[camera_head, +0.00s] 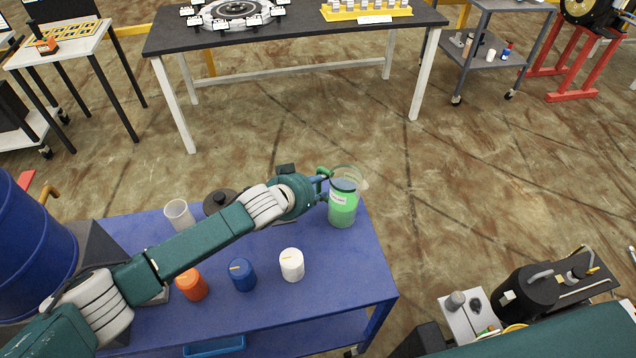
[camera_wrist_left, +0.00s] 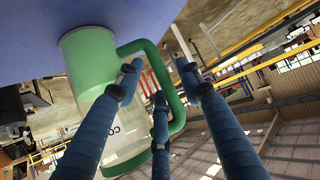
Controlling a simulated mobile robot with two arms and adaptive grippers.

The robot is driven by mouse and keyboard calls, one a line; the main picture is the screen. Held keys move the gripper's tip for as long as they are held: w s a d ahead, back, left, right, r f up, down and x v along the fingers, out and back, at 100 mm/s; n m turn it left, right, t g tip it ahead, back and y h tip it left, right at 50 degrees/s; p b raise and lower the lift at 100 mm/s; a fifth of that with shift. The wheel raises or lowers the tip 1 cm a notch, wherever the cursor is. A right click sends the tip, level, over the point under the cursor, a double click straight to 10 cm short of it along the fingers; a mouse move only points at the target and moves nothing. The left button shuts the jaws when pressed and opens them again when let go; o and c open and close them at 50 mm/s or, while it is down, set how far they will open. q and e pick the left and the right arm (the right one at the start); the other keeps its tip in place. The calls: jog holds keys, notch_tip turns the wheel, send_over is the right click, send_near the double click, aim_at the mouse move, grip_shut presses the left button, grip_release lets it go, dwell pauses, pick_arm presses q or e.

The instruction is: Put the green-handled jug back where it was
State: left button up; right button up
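The green-handled jug (camera_head: 343,208) is clear with green lower walls and a white label. It stands upright at the far right corner of the blue table (camera_head: 340,285). In the left wrist view the jug (camera_wrist_left: 95,65) shows upside down, its green base against the blue tabletop. My left gripper (camera_head: 322,186) is at the jug's handle, on its left side. In the wrist view its fingers (camera_wrist_left: 160,85) are spread apart, with the green handle (camera_wrist_left: 172,75) between them and no clear grip. My right gripper is not in view.
On the blue table stand an orange canister (camera_head: 191,285), a blue canister (camera_head: 242,275), a white canister (camera_head: 292,265), a clear beaker (camera_head: 179,214) and a dark round object (camera_head: 220,200) partly behind my arm. A blue barrel (camera_head: 35,250) stands left. The table's right front is clear.

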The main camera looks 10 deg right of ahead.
pick_arm(q)
jog(key=shift+r, duration=0.1)
jog(key=v, duration=1.2)
jog(key=shift+b, duration=0.35)
jog(key=shift+s, duration=0.1)
